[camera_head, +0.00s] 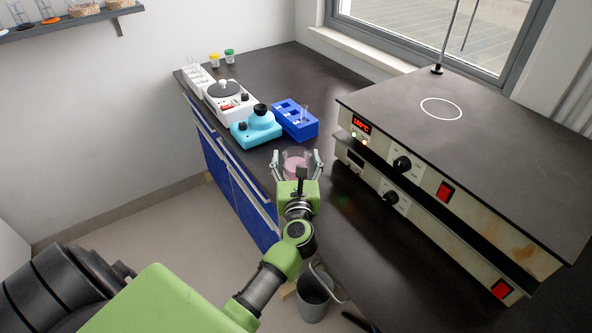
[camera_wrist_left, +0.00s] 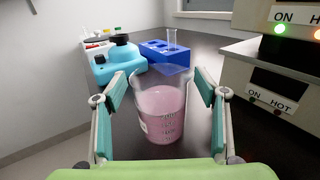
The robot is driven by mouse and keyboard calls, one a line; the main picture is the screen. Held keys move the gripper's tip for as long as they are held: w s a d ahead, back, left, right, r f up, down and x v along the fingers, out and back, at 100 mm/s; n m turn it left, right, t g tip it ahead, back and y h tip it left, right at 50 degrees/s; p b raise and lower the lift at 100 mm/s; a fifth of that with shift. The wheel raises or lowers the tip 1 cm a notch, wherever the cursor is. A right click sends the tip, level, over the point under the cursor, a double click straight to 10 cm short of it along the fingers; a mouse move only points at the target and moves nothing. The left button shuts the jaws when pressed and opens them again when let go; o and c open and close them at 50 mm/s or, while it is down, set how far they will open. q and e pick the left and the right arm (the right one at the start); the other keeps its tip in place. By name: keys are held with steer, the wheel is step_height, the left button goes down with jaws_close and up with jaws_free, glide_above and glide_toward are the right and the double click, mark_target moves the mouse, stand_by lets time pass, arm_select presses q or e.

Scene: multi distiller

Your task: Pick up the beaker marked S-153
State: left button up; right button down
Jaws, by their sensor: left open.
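A clear glass beaker (camera_head: 294,163) with pink liquid stands upright on the dark bench. In the left wrist view the beaker (camera_wrist_left: 161,110) shows graduation marks and part of a white label at its left side; I cannot read S-153 on it. My left gripper (camera_head: 297,160) is open, with one finger on each side of the beaker. In the left wrist view the fingers of my left gripper (camera_wrist_left: 160,98) stand apart at the left and right of the glass, with gaps visible beside it. My right gripper is not in view.
Behind the beaker are a turquoise device (camera_head: 256,129) and a blue rack (camera_head: 295,121) holding glassware. A hot plate unit (camera_head: 455,150) with a lit display stands close on the right. A white device (camera_head: 228,102) is farther back. The bench's left edge is near.

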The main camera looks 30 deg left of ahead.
arm_select(q)
steer(key=shift+w+a, duration=0.15)
steer(key=shift+w, duration=0.1)
steer(key=shift+s+r, duration=0.1)
steer(key=c, duration=1.5)
steer(key=shift+o, duration=0.2)
steer(key=shift+r, duration=0.1)
